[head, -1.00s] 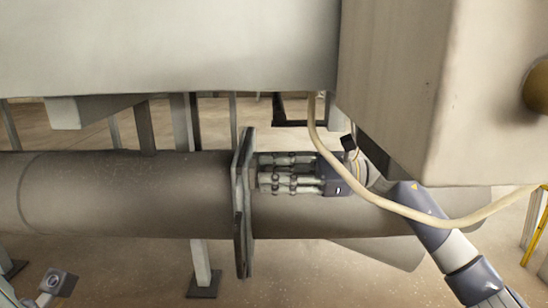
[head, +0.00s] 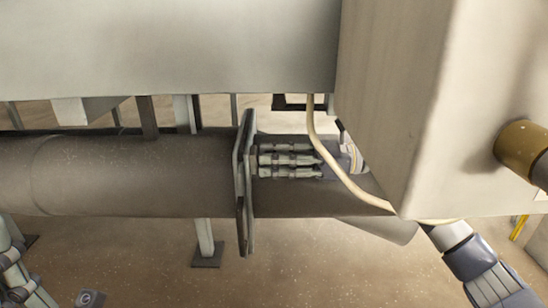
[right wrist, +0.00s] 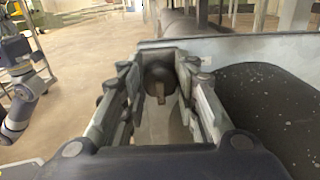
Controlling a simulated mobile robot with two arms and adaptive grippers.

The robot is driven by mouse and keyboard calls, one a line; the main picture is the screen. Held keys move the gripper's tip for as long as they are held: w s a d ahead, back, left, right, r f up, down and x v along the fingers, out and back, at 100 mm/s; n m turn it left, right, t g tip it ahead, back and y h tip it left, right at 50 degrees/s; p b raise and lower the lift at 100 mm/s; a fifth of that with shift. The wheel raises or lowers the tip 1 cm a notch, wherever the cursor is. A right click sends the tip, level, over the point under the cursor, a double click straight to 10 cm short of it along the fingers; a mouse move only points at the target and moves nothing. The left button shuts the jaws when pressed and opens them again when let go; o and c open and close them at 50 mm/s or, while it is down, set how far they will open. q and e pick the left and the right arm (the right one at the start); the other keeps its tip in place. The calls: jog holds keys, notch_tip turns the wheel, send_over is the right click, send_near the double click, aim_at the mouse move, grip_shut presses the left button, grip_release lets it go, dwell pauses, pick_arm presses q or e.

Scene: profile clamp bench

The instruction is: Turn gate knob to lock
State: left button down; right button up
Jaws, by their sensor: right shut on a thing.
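The gate knob (right wrist: 159,72) is a dark round piece with a small bar across its face, on the flange plate (right wrist: 255,46) in the right wrist view. That upright plate (head: 244,185) crosses the pipe in the head view. My right gripper (right wrist: 158,83) is shut on the knob, one finger on each side. In the head view the right gripper (head: 258,161) meets the plate's right face, and its fingers hide the knob. The pale segmented fingers of my left gripper (head: 10,262) show at the lower left edge, away from the plate. The frame cuts them off.
A thick grey pipe (head: 130,175) runs across the head view. A big beige box (head: 400,110) with a brass cylinder (head: 522,148) hangs close above my right arm. A pale cable (head: 325,160) loops past the right gripper. The floor (head: 130,250) below is open.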

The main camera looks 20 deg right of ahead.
jog(key=o, duration=1.1)
jog(key=shift+d, duration=0.1)
jog(key=v, duration=1.2)
